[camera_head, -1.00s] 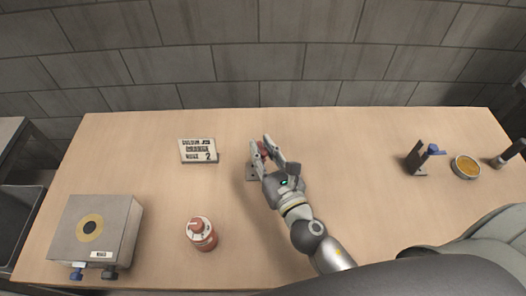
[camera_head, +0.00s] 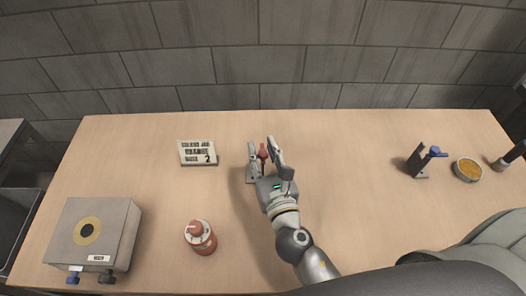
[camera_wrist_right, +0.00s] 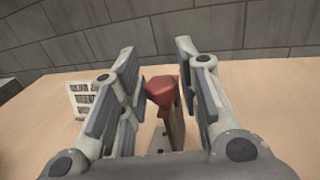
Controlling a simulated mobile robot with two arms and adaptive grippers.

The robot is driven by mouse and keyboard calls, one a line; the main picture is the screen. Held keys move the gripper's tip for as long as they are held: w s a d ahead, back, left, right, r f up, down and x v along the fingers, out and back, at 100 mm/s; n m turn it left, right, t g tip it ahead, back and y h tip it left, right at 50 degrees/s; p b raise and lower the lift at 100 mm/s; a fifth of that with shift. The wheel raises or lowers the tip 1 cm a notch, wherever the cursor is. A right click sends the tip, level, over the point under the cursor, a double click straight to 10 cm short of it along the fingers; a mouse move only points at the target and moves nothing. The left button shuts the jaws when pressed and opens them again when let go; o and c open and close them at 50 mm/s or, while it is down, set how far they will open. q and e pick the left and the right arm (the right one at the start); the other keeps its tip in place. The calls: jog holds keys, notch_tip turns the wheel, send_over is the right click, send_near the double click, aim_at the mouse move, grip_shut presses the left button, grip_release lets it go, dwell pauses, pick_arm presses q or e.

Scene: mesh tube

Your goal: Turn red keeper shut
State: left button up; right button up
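The red keeper (camera_head: 263,152) sits at the top of a grey upright bracket (camera_head: 251,175) in the middle of the table. In the right wrist view the red keeper (camera_wrist_right: 162,91) stands between my two fingers, with the bracket's upright plate (camera_wrist_right: 176,128) below it. My right gripper (camera_head: 264,145) is open around the keeper, with a gap on both sides. The left finger looks nearer to the keeper than the right one. Much of the bracket's base is hidden behind my gripper. My left gripper is not in view.
A sign (camera_head: 198,152) stands left of the bracket. A red and white jar (camera_head: 200,236) and a grey box with blue and dark knobs (camera_head: 97,233) are at the front left. A second bracket with a blue keeper (camera_head: 436,152) and a dish (camera_head: 467,169) stand at the right.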

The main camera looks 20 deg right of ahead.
jog(key=shift+o, duration=0.6)
jog(key=shift+s, duration=0.15)
jog(key=shift+s+f, duration=0.1)
jog(key=shift+s, duration=0.15)
jog(key=s, duration=1.1)
jog(key=shift+s+a, duration=0.15)
jog(key=shift+a, duration=0.1)
